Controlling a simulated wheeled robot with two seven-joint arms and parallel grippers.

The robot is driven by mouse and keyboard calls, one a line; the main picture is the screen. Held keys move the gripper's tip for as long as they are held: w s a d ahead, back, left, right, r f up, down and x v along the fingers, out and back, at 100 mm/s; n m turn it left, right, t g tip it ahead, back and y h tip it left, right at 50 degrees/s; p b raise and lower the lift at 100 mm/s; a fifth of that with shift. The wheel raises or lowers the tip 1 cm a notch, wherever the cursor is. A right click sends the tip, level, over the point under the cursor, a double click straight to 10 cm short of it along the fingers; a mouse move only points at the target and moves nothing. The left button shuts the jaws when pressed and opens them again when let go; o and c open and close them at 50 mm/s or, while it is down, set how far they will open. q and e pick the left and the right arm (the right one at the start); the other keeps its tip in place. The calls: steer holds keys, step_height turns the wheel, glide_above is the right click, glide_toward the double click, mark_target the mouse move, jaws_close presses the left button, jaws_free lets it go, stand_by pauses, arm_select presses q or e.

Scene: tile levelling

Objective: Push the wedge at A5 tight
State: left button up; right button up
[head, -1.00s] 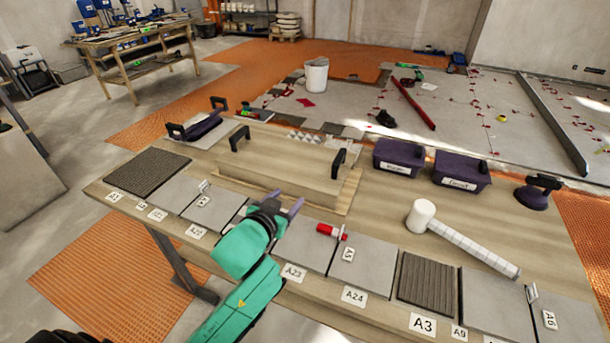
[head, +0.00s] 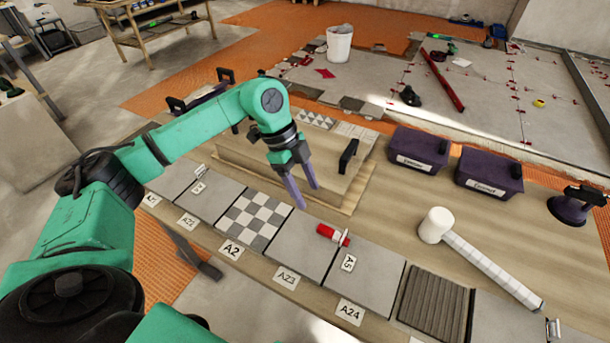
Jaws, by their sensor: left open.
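The red wedge (head: 325,231) lies at the joint between two grey tiles, beside the label A5 (head: 348,262). A pale upright clip (head: 344,238) stands at its right end. The wedge seems to sit in or against the clip; how deep I cannot tell. My left gripper (head: 309,197) is open and empty, fingers pointing down, above the table behind and left of the wedge, apart from it. My right gripper is out of view.
A white mallet (head: 480,262) lies right of the wedge. Two purple boxes (head: 419,150) (head: 489,174) stand behind. A checkered tile (head: 256,219) lies left of the wedge.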

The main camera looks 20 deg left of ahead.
mark_target(325, 229)
arm_select(q)
steer(key=x, duration=1.2)
steer(key=shift+d+f+p, duration=0.1)
steer(key=shift+d+p, duration=0.05)
steer(key=shift+p, duration=0.25)
jaws_close()
